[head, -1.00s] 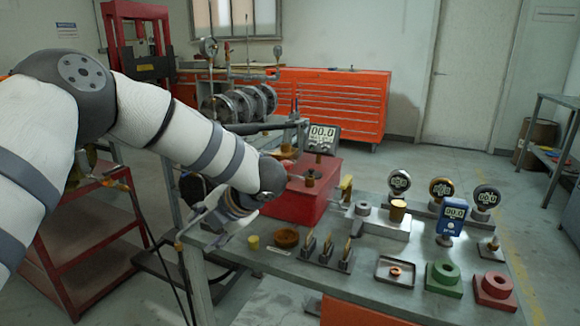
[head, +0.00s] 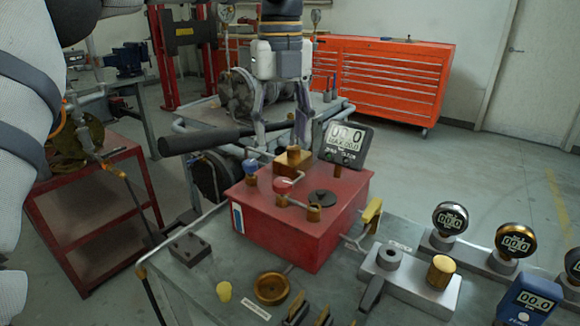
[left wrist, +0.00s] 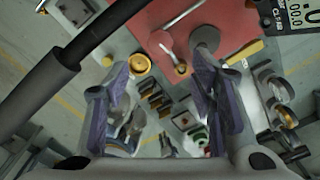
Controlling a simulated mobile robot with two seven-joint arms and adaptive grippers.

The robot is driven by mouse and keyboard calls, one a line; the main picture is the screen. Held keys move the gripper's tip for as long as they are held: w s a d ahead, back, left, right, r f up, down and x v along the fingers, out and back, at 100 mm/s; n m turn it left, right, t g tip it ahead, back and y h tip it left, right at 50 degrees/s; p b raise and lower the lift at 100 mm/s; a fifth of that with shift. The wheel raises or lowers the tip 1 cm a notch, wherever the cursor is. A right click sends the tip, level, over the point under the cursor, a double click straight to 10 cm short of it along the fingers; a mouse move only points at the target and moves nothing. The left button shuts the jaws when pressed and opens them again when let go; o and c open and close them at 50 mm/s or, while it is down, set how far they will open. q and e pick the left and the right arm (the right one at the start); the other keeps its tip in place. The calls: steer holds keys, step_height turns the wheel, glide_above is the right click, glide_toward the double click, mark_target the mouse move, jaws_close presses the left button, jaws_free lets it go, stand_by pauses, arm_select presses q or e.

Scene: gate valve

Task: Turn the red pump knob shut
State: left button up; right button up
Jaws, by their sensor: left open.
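The pump is a red box (head: 290,240) on the bench, with fittings on its top. The red knob (head: 283,186) sits near the middle of that top and shows in the left wrist view (left wrist: 167,40) too. A blue knob (head: 250,168) is left of it. My left gripper (head: 280,140) points down behind the red knob, open, with its fingers apart near the black pump handle (head: 205,138) and a brass block (head: 293,160). In the left wrist view the open fingers (left wrist: 160,72) hold nothing. My right gripper is not in view.
A digital gauge (head: 346,143) stands at the pump's back right. The long handle extends left. Several gauges stand to the right.

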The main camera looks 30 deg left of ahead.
mark_target(283, 181)
arm_select(q)
step_height(283, 181, down, 10)
steer(key=shift+r, duration=0.25)
steer(key=shift+c, duration=0.6)
steer(key=c, duration=1)
